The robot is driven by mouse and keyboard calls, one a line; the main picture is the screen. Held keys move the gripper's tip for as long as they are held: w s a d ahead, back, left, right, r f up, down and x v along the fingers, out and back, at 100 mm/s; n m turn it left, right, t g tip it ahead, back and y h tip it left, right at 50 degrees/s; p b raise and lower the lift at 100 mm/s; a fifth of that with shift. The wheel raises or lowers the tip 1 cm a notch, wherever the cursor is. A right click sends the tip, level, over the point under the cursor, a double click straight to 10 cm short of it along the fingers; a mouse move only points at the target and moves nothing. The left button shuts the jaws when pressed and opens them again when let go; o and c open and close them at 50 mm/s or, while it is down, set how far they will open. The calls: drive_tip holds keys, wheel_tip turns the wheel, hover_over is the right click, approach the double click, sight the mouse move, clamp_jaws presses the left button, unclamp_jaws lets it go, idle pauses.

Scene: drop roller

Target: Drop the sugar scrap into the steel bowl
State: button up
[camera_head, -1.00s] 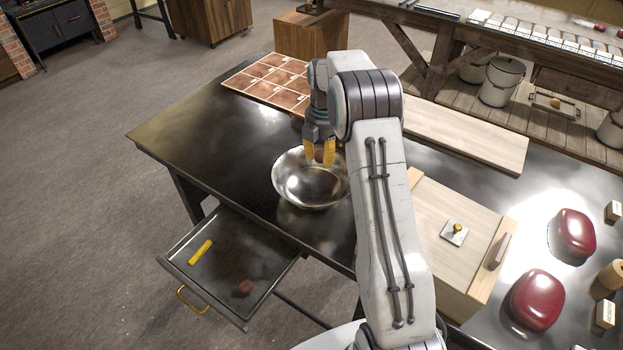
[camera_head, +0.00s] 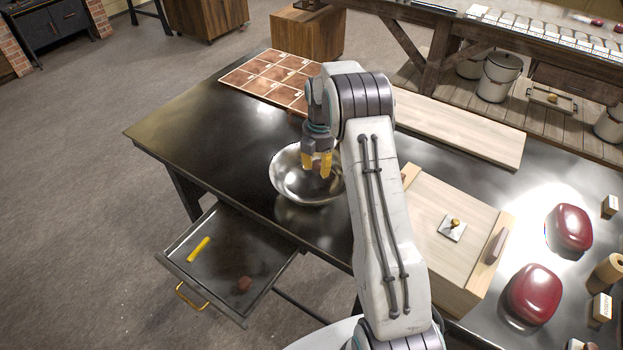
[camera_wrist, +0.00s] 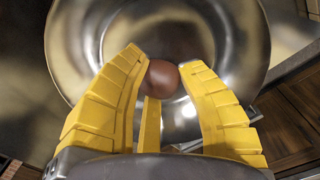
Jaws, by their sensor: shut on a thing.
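The steel bowl (camera_head: 285,185) stands on the dark metal table, to the left of my arm. My gripper (camera_head: 317,170) points down over the right part of the bowl, with its yellow fingertips at or just above the opening. The fingers are shut on a small rounded reddish-brown lump, likely the sugar scrap (camera_wrist: 161,78). In the wrist view the lump sits between the fingertips, with the inside of the bowl (camera_wrist: 225,45) behind it. Exactly how high it is above the bowl's bottom is hard to tell.
A tiled brown tray (camera_head: 262,82) lies behind the bowl. A wooden box (camera_head: 435,235) and red rounded objects (camera_head: 534,294) are at right.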

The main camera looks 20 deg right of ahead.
drive_tip(key=o, duration=1)
drive_tip(key=r, duration=1.2)
drive_tip(key=shift+s, duration=0.2)
